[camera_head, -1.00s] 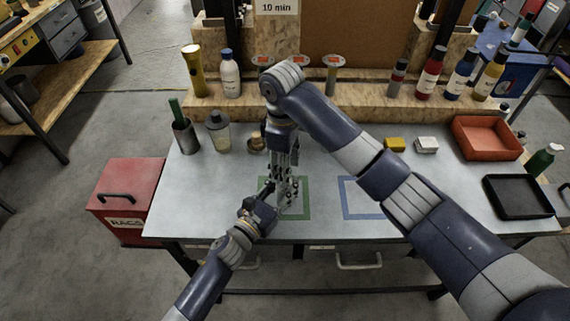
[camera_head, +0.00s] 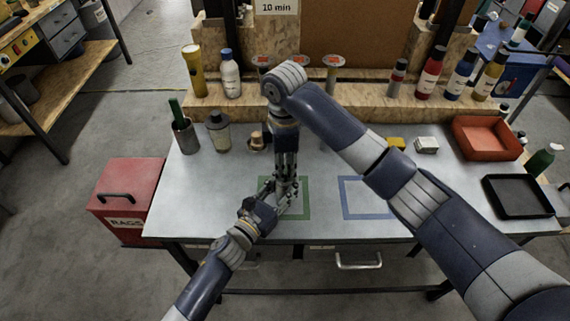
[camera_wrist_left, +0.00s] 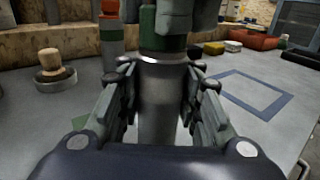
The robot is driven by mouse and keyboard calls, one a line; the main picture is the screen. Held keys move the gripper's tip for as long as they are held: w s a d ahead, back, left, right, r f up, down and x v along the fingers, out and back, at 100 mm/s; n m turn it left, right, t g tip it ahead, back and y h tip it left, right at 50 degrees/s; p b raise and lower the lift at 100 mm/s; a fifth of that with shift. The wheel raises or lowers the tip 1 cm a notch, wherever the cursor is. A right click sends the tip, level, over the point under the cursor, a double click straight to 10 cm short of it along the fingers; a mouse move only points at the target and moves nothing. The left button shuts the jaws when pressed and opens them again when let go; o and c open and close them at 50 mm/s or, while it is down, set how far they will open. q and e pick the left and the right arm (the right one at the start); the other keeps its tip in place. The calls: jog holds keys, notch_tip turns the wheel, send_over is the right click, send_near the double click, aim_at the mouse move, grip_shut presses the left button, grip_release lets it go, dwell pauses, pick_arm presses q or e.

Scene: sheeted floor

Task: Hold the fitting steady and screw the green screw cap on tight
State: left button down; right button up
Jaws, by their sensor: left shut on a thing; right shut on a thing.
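The fitting (camera_wrist_left: 160,105) is a grey metal cylinder standing upright in the left wrist view. My left gripper (camera_wrist_left: 161,80) is shut on it, one finger on each side. The green screw cap (camera_wrist_left: 150,32) sits at the fitting's top, partly covered by my right gripper. My right gripper (camera_head: 286,188) comes down from above and is shut on the cap. In the head view my left gripper (camera_head: 272,205) meets it low over the green-outlined square (camera_head: 306,205). There the grippers mostly hide fitting and cap. How far the cap is threaded cannot be told.
A blue-outlined square (camera_head: 347,205) is empty to the right. A knobbed brown piece (camera_head: 256,142), a grey bottle (camera_head: 219,132) and a cup (camera_head: 184,136) stand behind left. A red tray (camera_head: 486,138) and black tray (camera_head: 517,197) lie at right.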

grip_shut()
jog(key=m, duration=1)
jog(key=o, duration=1)
grip_release()
notch_tip(320, 180, up, 12)
jog(key=shift+w+a, duration=0.2)
